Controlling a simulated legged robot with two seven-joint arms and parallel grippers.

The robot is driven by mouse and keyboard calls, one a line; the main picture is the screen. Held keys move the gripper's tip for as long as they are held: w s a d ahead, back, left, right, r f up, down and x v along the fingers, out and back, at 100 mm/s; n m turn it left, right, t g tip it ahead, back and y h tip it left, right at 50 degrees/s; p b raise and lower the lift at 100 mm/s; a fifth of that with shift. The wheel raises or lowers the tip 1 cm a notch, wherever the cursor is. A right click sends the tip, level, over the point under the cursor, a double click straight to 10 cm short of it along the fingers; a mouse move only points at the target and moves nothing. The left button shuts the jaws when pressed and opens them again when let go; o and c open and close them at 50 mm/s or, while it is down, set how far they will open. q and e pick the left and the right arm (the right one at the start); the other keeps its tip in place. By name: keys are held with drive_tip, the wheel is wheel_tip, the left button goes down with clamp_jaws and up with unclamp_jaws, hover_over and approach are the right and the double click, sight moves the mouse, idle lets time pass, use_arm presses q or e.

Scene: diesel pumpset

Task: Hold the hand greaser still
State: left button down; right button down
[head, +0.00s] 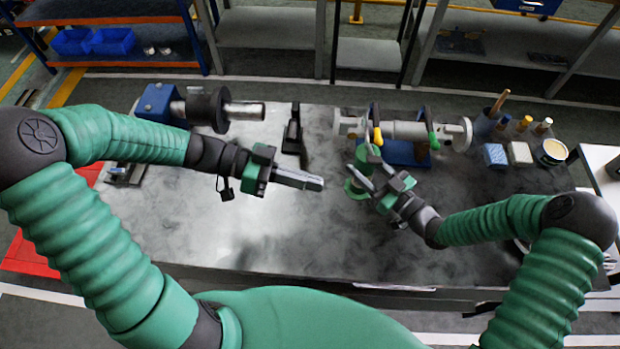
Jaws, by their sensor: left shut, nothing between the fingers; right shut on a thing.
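A green piece with round ends, which looks like the hand greaser (357,189), is at the middle right of the bench, in front of the pipe assembly. My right gripper (364,174) is shut on it; the fingers and gripper body hide part of it, so the exact grip is unclear. My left gripper (318,183) is shut and empty, its fingers pointing right, a short gap to the left of the green piece. I cannot tell whether the piece rests on the bench.
A pipe assembly (405,130) with yellow and green handles stands behind on a blue support. A dark upright tool (293,132) and a shaft unit (208,109) stand at the back left. Blocks, a tin (551,152) and a cup of tools are at the back right. The front bench (270,235) is clear.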

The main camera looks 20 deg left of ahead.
drive_tip(key=c, duration=0.6)
unclamp_jaws()
